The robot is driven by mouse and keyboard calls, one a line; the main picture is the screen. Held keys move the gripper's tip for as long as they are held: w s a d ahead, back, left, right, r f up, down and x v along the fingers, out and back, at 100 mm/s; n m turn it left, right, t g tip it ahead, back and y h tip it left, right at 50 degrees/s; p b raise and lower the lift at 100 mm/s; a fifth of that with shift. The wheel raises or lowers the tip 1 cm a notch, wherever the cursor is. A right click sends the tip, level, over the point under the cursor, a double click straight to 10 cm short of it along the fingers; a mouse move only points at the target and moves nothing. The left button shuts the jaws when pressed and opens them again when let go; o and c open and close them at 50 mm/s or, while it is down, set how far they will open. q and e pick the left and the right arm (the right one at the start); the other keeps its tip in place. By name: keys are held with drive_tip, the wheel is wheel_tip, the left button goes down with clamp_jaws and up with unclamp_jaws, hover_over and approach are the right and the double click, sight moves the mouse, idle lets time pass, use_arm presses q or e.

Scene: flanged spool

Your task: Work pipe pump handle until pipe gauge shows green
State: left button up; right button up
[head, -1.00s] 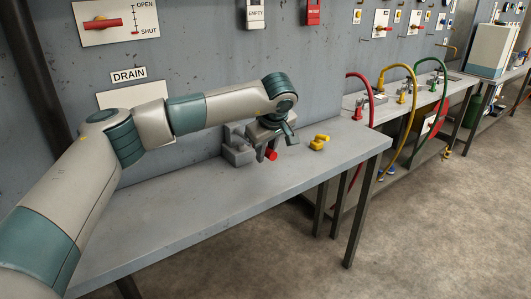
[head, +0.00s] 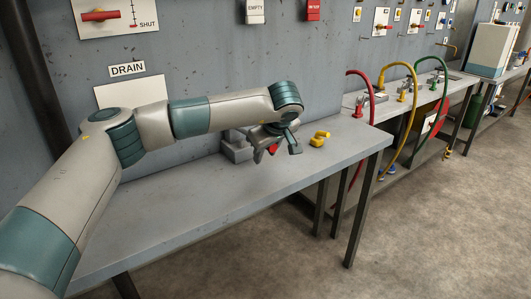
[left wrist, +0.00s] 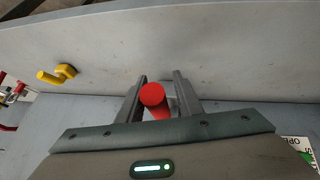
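A red cylindrical handle (head: 274,149) shows by a grey block-like fixture (head: 236,150) on the bench, partly hidden by my left gripper (head: 279,146). I cannot tell for sure that it is the pump handle. In the left wrist view the red handle (left wrist: 153,96) stands between the two fingers of my left gripper (left wrist: 160,88). The fingers are apart, with a gap on the handle's right side, and the handle sits nearer the left finger. No gauge can be made out in these views. My right gripper is not in view.
A yellow fitting (head: 320,138) lies on the bench (head: 190,210) just right of the gripper; it also shows in the left wrist view (left wrist: 60,75). Red, yellow and green hoses (head: 410,85) stand beyond the bench's right end. The bench's front part is clear.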

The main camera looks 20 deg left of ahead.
use_arm(q)
drive_tip(key=shift+o, duration=0.2)
drive_tip(key=shift+s+d+r, duration=0.15)
drive_tip(key=shift+r, duration=0.2)
drive_tip(key=b+v, duration=0.1)
drive_tip(key=v, duration=1.5)
drive_tip(key=shift+s+r, duration=0.15)
drive_tip(key=shift+r, duration=0.1)
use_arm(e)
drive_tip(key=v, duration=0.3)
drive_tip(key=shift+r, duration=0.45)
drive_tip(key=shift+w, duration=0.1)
